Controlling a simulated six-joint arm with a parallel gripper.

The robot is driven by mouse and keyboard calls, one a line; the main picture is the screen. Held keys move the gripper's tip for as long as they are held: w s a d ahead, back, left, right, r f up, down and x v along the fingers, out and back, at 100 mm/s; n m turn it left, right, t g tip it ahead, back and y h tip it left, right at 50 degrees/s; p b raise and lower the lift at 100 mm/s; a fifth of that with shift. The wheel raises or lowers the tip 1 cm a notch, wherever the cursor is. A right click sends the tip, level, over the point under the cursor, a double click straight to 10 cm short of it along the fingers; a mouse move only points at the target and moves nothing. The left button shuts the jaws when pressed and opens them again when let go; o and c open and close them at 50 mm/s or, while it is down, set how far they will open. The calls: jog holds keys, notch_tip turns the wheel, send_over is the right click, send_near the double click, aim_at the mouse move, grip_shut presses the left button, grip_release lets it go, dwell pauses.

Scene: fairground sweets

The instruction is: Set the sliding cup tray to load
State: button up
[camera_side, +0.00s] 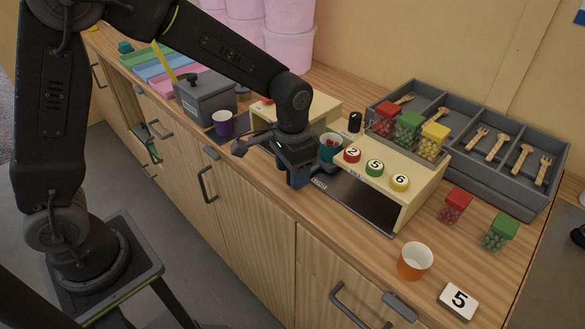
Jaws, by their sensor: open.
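The sliding cup tray (365,201) is a dark flat plate. It runs beneath the wooden dispenser (425,190), which carries numbered buttons in red, green and yellow. A small label lies at its left end, close to my gripper (298,182). My gripper points down at this left end, jaws open. I cannot tell whether the fingers touch the tray, and the arm hides part of that end. A teal cup (330,147) with reddish contents stands just behind my gripper; its base is hidden.
A grey cutlery organiser (490,180) is behind.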

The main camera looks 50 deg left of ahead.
notch_tip(320, 180, up, 14)
dwell(0.6)
jog(key=shift+f, duration=0.1)
jog(key=s+a+n+t, duration=0.1)
jog(key=s+a, duration=0.3)
jog(key=s, duration=0.5)
jog(key=s+a+n+t, duration=0.2)
jog(key=s+a+t, duration=0.1)
jog(key=s, duration=0.6)
jog(key=shift+s+a+r+t, duration=0.15)
jog(key=shift+a+r+t, duration=0.2)
jog(key=shift+t, duration=0.45)
dwell(0.4)
